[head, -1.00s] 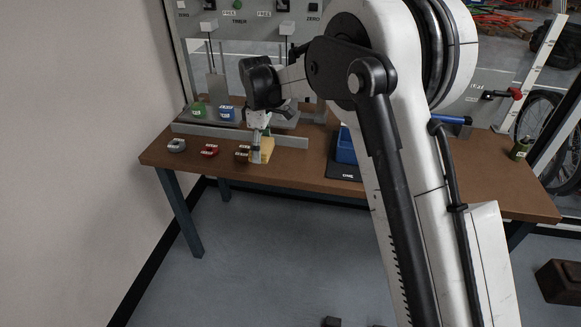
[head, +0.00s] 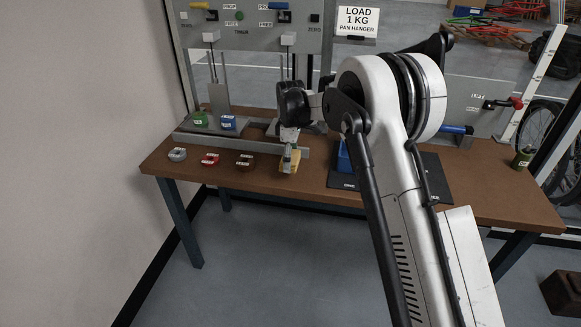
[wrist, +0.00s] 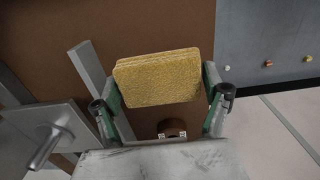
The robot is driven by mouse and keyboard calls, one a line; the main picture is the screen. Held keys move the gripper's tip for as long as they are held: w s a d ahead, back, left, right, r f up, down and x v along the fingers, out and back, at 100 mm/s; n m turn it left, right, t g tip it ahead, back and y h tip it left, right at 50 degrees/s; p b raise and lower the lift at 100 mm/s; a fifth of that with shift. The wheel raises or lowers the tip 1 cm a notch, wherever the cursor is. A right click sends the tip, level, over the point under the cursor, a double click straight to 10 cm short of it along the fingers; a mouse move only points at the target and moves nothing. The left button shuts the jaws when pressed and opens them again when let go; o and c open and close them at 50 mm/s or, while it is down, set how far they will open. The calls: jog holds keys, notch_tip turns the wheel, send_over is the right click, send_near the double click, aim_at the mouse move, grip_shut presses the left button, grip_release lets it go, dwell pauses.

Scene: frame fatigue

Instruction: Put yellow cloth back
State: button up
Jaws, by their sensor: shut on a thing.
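The yellow cloth (wrist: 158,80) is a thick, folded, rough-textured pad. It fills the space between the fingers of my gripper (wrist: 163,100) in the wrist view. In the head view the cloth (head: 289,167) shows at the tip of my gripper (head: 290,155), at the front edge of the brown table (head: 330,190). My gripper is shut on the cloth. I cannot tell whether the cloth touches the table top.
Grey, red and brown weights (head: 210,159) sit left of my gripper. Green and blue weights (head: 228,122) stand on the test rig's base. A blue box (head: 343,160) on a dark mat (head: 432,180) lies right. A green can (head: 523,157) stands far right.

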jog(key=shift+f+b, duration=0.3)
jog(key=shift+f, duration=1.45)
jog(key=shift+f, duration=0.3)
jog(key=o, duration=1.1)
jog(key=shift+r, duration=0.15)
